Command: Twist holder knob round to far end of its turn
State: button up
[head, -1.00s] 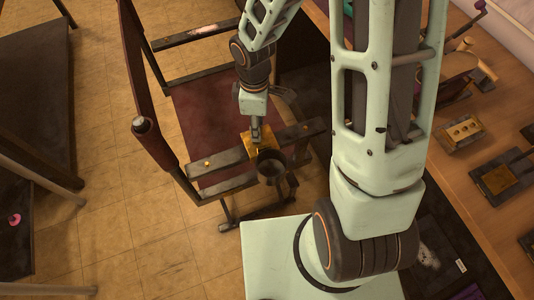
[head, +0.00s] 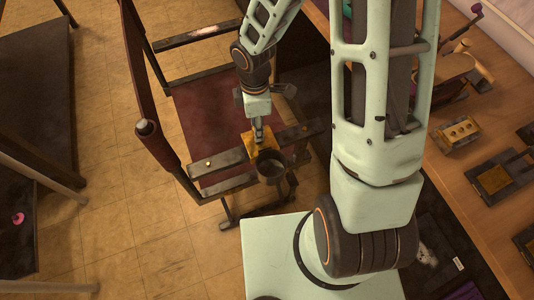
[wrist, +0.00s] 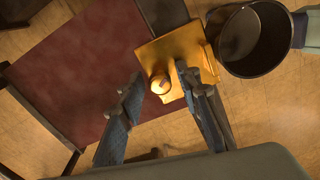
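The holder is a yellow-gold plate (wrist: 188,45) fixed at the front bar of a dark chair-like frame with a red seat (head: 205,110). Its knob (wrist: 160,84) is a small round brass piece on the plate. My gripper (wrist: 158,74) is above the plate with its two fingers apart, one on each side of the knob in the wrist view. A gap shows between the knob and the left finger; whether the right finger touches it I cannot tell. In the head view, my gripper (head: 259,138) points down at the plate, and its fingers hide the knob.
A dark round cup (wrist: 252,40) sits right beside the plate, close to the right finger; it also shows in the head view (head: 271,167). A wooden bench (head: 464,170) with several brass-and-black fixtures stands at the right. Tiled floor (head: 120,200) lies open at the left.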

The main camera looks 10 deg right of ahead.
grip_shut()
jog(key=shift+s+m+b, duration=0.1)
jog(key=shift+m+b, duration=0.55)
jog(key=shift+m, duration=0.85)
jog(key=shift+o, duration=0.9)
grip_release()
jog(key=shift+n+p, duration=0.5)
jog(key=shift+n, duration=0.2)
jog(key=shift+n, duration=0.3)
